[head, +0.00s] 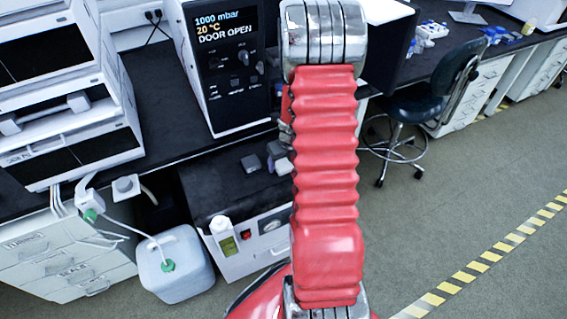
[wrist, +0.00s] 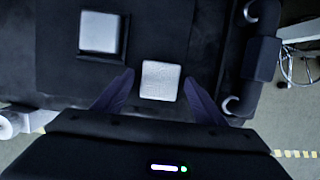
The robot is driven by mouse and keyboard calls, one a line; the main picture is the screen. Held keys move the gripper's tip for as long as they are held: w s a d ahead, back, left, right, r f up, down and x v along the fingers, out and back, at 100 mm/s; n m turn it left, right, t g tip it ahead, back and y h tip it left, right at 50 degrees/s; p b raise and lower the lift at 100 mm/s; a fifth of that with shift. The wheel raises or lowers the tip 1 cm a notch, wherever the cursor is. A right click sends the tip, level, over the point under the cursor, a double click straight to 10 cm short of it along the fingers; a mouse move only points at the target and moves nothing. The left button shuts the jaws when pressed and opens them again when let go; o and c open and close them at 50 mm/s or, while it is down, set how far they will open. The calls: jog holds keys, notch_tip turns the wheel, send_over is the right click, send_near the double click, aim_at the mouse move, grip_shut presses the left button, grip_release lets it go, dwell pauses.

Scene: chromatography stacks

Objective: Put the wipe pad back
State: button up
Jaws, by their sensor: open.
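In the wrist view, a pale, square pad (wrist: 160,80), which looks like the wipe pad, lies on a dark surface. My gripper (wrist: 159,77) is open, with one dark finger on each side of this pad. Gaps show between the pad and both fingers. A second pale square block (wrist: 100,32) sits on a dark square base up and to the left. In the head view, small grey blocks (head: 252,162) lie on the low black top; I cannot tell which one is the pad. My red arm hides the gripper's jaws there.
A tall instrument (head: 226,60) reading "DOOR OPEN" stands behind the black worktop (head: 215,180). A white bottle (head: 223,238) and a jerrican (head: 175,262) with tubing are in front. Dark rails (wrist: 262,60) flank the surface on the right.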

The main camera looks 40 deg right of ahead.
jog(key=v, duration=1.1)
jog(key=shift+s+r, duration=0.2)
jog(key=shift+r, duration=0.2)
dwell(0.3)
jog(key=a+r+n+t, duration=0.1)
jog(key=a+r+n, duration=1.4)
jog(key=a+n, duration=0.3)
jog(key=s+a+r+n, duration=0.4)
jog(key=s+a+n, duration=0.2)
jog(key=n, duration=0.4)
jog(key=s+a+r+n+t, duration=0.1)
jog(key=s+a+r+n, duration=0.2)
jog(key=s+a+n, duration=0.3)
jog(key=n, duration=0.5)
jog(key=shift+s+a+r+t+y, duration=0.3)
jog(key=shift+s+a+r+y, duration=0.05)
jog(key=shift+s+y, duration=0.05)
